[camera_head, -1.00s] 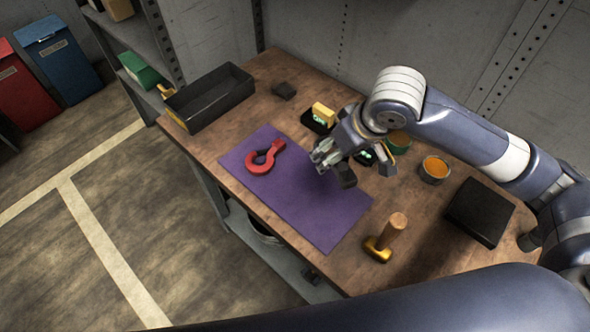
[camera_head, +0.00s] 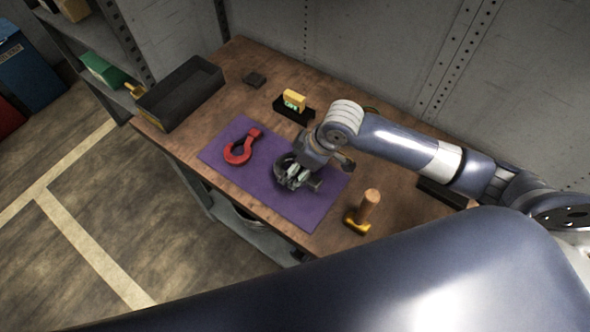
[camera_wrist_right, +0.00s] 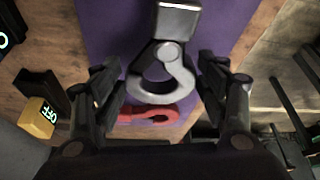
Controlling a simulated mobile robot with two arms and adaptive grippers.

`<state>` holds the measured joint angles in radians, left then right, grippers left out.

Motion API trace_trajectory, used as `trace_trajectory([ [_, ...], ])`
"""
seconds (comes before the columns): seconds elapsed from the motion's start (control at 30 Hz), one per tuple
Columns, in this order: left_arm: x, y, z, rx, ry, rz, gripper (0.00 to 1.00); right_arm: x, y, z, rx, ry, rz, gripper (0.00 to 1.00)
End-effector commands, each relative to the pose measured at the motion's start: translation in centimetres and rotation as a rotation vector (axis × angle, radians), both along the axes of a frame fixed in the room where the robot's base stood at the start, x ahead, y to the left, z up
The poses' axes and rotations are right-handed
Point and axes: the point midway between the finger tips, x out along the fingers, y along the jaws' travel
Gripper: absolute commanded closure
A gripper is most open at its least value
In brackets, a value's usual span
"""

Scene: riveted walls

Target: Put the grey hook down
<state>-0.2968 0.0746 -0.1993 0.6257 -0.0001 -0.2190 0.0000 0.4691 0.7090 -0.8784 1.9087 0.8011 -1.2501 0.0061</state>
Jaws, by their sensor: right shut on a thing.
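The grey hook (camera_wrist_right: 163,96) shows in the right wrist view between the two fingers of my right gripper (camera_wrist_right: 163,88), with its block-like end toward the top. In the head view my right gripper (camera_head: 297,179) is low over the purple mat (camera_head: 308,211), shut on the hook, which is partly hidden by the fingers. I cannot tell whether the hook touches the mat. A red hook (camera_head: 238,152) lies on the mat to the left; it also shows in the right wrist view (camera_wrist_right: 150,115). My left gripper is not in view.
The mat's lower right part is clear.

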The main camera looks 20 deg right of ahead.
Motion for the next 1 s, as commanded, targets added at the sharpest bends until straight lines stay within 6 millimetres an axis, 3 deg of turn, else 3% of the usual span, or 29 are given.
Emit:
trace_trajectory([
  [0.27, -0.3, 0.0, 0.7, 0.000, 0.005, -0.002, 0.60, 0.0, 0.0, -3.3, 0.000, 0.000, -0.001, 0.72],
  [0.67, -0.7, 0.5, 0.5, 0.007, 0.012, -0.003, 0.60, 0.0, 0.0, -3.9, 0.000, -0.002, 0.001, 0.72],
  [0.7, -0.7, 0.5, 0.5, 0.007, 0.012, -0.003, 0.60, -0.1, 0.0, -4.0, -0.002, 0.001, 0.000, 0.28],
  [0.77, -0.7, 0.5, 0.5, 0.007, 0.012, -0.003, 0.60, -0.1, 0.0, -4.0, -0.002, 0.001, 0.000, 0.15],
  [1.0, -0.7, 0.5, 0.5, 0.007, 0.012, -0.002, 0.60, -0.1, 0.0, -4.0, -0.002, 0.001, 0.000, 0.13],
])
